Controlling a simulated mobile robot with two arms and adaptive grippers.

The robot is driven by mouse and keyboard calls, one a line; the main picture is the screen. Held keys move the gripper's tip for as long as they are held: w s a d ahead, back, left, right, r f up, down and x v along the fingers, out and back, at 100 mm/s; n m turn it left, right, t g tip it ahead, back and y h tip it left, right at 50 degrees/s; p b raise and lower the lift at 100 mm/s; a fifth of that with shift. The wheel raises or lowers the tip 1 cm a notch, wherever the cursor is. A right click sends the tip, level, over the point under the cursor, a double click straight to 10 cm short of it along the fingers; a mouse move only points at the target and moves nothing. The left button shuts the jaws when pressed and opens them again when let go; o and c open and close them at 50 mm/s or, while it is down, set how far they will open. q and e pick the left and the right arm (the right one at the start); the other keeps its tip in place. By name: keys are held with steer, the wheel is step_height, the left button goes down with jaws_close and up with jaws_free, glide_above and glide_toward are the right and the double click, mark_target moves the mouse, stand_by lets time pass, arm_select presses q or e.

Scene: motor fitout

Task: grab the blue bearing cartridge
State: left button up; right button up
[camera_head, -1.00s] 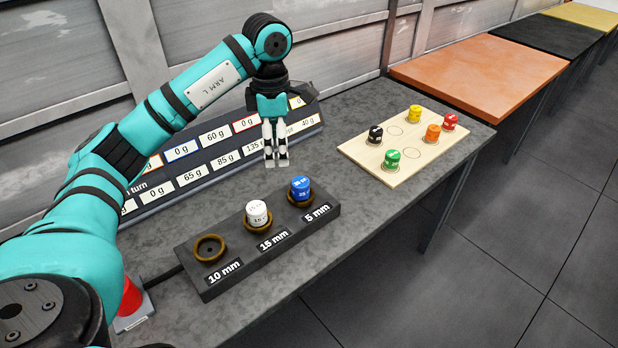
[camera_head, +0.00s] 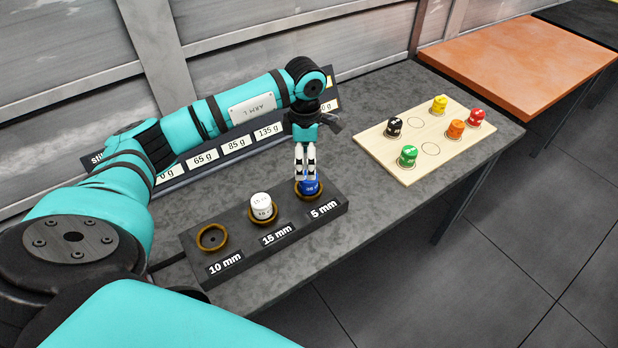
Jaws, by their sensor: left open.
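The blue bearing cartridge (camera_head: 309,186) sits in the ring holder marked 5 mm, at the right end of the dark block (camera_head: 262,238). My left gripper (camera_head: 306,172) points down at the blue cartridge, with its fingers in front of and over the cartridge's upper part. The jaws are open. The fingers hide part of the cartridge, and I cannot tell whether they touch it. My right gripper does not show.
A white cartridge (camera_head: 261,204) sits in the 15 mm ring; the 10 mm ring (camera_head: 212,237) is empty. A wooden board (camera_head: 400,168) at the right holds black, yellow, red, orange and green cartridges. A sign with gram labels (camera_head: 203,160) stands behind the arm.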

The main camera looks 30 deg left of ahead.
mark_target(309, 183)
arm_select(q)
steer(key=shift+s+d+f+p, duration=0.1)
steer(key=shift+d+f+p, duration=0.1)
steer(key=shift+f+p, duration=0.55)
steer(key=f, duration=0.1)
steer(key=f+p, duration=0.1)
steer(key=f, duration=0.1)
steer(key=shift+d+f, duration=0.3)
steer(key=shift+f, duration=0.5)
jaws_close()
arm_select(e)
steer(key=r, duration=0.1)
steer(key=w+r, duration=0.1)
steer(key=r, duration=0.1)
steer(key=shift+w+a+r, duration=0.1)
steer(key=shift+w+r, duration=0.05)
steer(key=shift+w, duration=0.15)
